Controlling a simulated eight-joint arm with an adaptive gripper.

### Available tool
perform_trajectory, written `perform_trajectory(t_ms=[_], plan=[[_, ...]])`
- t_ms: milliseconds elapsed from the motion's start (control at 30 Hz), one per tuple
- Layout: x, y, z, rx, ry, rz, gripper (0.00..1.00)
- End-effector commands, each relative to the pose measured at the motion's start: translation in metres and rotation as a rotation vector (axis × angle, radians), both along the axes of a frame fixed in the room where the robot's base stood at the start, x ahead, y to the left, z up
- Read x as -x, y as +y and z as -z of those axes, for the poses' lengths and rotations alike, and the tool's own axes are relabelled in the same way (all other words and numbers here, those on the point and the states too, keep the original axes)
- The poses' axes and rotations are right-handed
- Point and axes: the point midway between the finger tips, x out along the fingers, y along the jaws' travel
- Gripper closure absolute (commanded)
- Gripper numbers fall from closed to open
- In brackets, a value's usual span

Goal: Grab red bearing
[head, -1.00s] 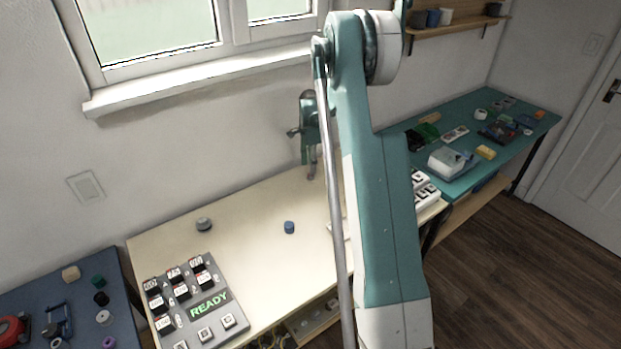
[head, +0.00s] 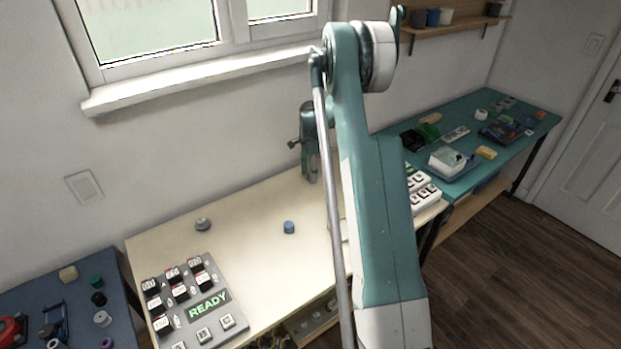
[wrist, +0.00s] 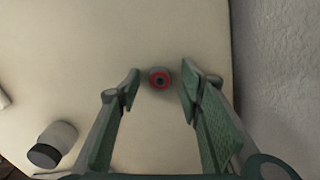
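The red bearing (wrist: 160,79), a small red ring with a dark centre, lies on the pale wooden table in the wrist view. My gripper (wrist: 158,82) is open, one finger on either side of the bearing, with a visible gap on both sides. Nothing is held. In the head view my gripper (head: 311,178) hangs low over the back of the pale table. I cannot make out the red bearing there.
A grey cylinder with a dark end (wrist: 55,143) is at lower left in the wrist view; the wall (wrist: 280,60) is close on the right. In the head view, a blue cylinder (head: 289,227), a grey knob (head: 203,224) and a READY panel (head: 208,305) share the table.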

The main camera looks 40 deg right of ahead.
Motion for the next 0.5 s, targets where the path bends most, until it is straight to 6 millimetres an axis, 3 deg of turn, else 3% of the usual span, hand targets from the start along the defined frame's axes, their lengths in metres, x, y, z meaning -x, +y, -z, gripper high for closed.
perform_trajectory(t_ms=[100,300,500], plan=[[0.0000,0.0000,0.0000,0.000,0.000,0.000,0.65],[0.0000,0.0000,0.0000,0.000,0.000,0.000,0.91],[0.0000,0.0000,-0.0001,0.000,0.000,0.000,0.93]])
